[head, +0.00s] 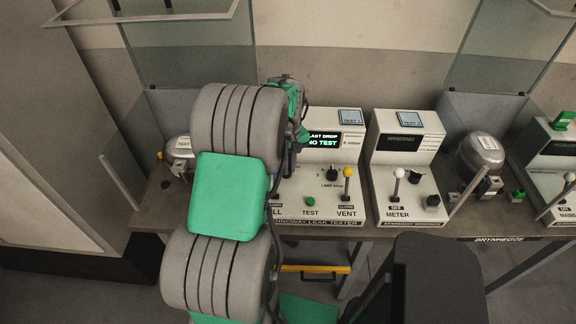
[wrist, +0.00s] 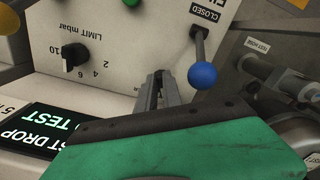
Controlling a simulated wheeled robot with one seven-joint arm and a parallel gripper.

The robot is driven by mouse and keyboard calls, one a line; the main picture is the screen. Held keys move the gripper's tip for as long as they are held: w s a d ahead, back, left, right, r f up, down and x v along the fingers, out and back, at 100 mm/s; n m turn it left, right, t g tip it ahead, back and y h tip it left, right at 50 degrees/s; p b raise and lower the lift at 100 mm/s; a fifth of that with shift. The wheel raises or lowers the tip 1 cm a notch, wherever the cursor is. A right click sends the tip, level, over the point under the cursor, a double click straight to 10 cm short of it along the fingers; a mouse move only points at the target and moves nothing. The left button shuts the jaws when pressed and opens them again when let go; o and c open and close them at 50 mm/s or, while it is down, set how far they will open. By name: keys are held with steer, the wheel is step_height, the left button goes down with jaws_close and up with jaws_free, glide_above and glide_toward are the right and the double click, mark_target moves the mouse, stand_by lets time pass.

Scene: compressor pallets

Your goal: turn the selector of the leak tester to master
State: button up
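The leak tester (head: 318,213) stands on the bench, partly behind my arm in the head view. Its display reads LAST DROP, NO TEST. A black pointer knob marked LIMIT mbar (wrist: 74,55) shows in the wrist view, which sees the panel upside down; it also shows in the head view (head: 332,174). I see no selector marked master; my arm hides the tester's left part. My gripper (wrist: 161,77) is in front of the panel, between the limit knob and a blue-ball lever (wrist: 203,75) marked CLOSED. Its fingers look close together and hold nothing visible. My arm hides them in the head view.
A yellow-ball vent lever (head: 348,173) and green test button (head: 310,201) are on the tester. The winding meter (head: 405,150) stands to its right. A compressor (head: 481,151) sits further right, another (head: 181,148) at left. A test hose label (wrist: 257,45) shows beside the blue-ball lever.

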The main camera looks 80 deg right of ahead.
jaws_close()
steer(key=shift+a, duration=0.15)
